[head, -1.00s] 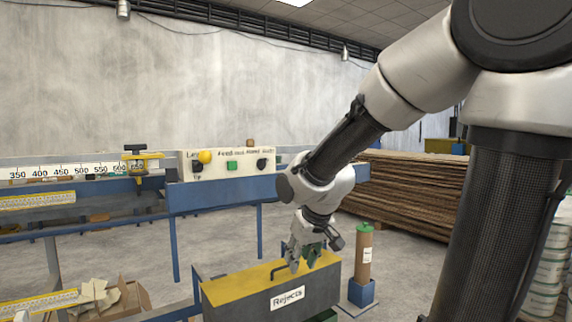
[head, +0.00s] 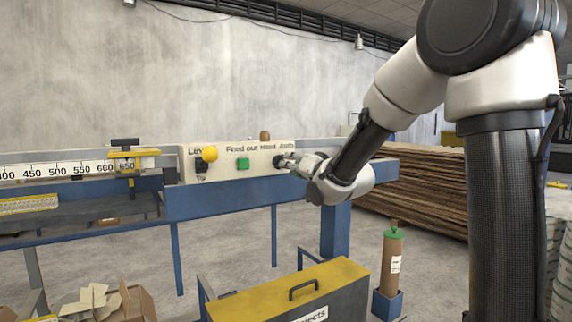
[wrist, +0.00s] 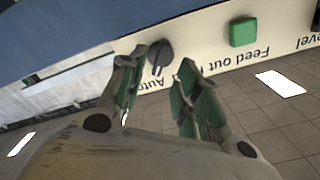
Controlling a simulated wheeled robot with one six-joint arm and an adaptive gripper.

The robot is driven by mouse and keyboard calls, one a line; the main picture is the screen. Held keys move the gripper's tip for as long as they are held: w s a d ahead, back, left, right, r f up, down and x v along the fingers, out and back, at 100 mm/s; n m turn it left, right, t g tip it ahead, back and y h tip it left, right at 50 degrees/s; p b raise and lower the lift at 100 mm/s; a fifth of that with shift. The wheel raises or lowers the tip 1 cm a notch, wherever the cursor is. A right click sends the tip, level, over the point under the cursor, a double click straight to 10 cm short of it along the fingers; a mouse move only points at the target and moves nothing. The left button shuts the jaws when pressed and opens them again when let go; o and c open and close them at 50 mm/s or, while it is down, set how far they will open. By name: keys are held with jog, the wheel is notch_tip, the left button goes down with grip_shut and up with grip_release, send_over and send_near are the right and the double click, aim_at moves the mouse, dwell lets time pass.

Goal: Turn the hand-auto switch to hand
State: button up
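The hand-auto switch (wrist: 160,56) is a round black knob on the cream control panel, upside down in the wrist view. Its ridge runs close to vertical there, slightly slanted. In the head view the switch (head: 279,161) is at the panel's right part, partly covered by my gripper (head: 291,162). In the wrist view my gripper (wrist: 158,68) is open, with green-padded fingers to either side of the knob in the picture. I cannot tell whether either finger touches it. The "Auto" lettering shows beside the left finger; the "Hand" label is mostly hidden.
Stacked boards (head: 425,190) lie behind my arm.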

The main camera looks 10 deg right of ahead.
jog(key=x, duration=0.5)
jog(key=shift+s, duration=0.1)
grip_shut()
